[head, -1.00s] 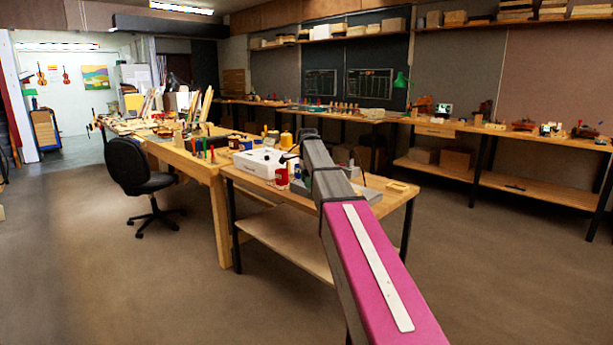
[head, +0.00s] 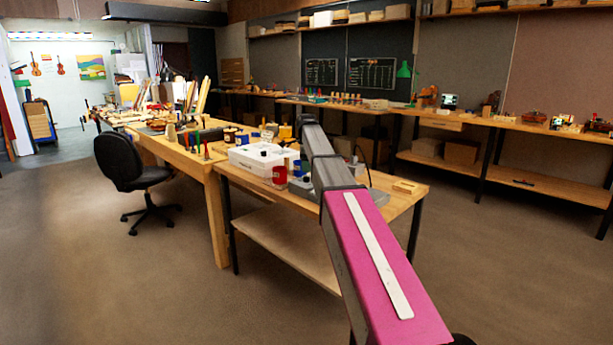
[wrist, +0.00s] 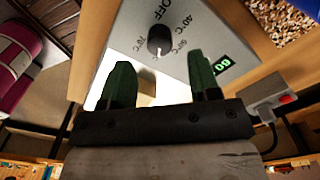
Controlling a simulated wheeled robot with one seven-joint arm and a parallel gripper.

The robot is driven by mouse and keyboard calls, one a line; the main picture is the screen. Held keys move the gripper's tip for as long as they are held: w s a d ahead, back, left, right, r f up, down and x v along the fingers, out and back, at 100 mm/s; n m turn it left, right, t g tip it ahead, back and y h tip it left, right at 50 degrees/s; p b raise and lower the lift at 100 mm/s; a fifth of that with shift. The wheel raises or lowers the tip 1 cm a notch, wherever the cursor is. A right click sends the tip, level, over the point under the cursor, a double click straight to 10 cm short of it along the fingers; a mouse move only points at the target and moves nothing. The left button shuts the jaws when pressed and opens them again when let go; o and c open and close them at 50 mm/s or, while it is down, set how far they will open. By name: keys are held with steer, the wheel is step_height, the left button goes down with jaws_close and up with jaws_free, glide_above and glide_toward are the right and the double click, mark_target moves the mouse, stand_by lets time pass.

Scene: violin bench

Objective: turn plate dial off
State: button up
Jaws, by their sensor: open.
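The plate's grey control panel (wrist: 192,25) fills the upper middle of the wrist view. On it sits a black round dial (wrist: 160,39), with OFF and temperature marks printed around it.
A black chair (head: 130,165) stands left; the floor at right is clear.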

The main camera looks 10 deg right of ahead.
mark_target(306, 176)
steer(key=shift+f, duration=2.2)
steer(key=c, duration=0.9)
